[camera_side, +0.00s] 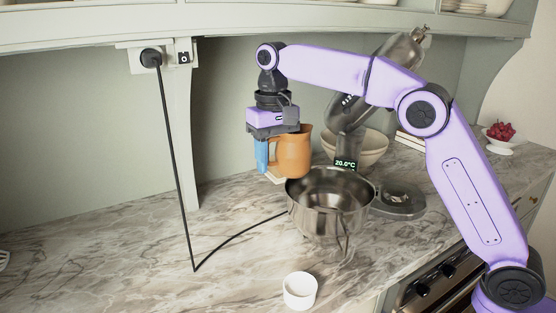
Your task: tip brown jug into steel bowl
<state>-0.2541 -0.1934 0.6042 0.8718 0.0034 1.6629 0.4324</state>
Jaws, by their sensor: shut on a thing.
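The brown jug (292,152) is an orange-brown vessel, held up off the counter behind and to the left of the steel bowl. It looks close to upright. My gripper (262,155) points down at the jug's left side and is shut on it; the exact contact is partly hidden. The steel bowl (325,208) is a shiny metal bowl with wire handles, on the marble counter at the stand mixer. The jug's base appears just above and left of the bowl's far rim. The jug's contents cannot be seen.
A grey stand mixer (347,115) with a lit display stands behind the bowl. A beige bowl (372,148) sits behind it. A white cup (300,290) stands at the front. A black cord (180,190) hangs from the wall socket and runs across the counter. The counter's left side is mostly clear.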

